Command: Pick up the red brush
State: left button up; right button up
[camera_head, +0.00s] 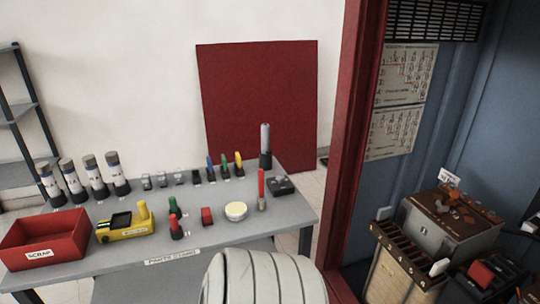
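A slim, upright item with a red handle (261,184) stands near the right end of the grey table (276,228). It looks most like the red brush, but it is too small to be certain. A shorter red-topped tool (175,225) stands further left beside a green-topped one (171,205). A small red block (207,215) lies between these and a round, pale-topped tin (236,211). Neither of my grippers shows in this view, and nothing is seen touching the red items.
A red scrap bin (42,255) and a yellow device (125,225) occupy the table's left. Several dark-capped cylinders (74,182) and coloured tools (224,166) line its back. A red cabinet frame (357,130) rises at right, with equipment (445,225) inside.

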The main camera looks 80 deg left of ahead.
aim_at(261, 186)
jog(key=u, duration=2.7)
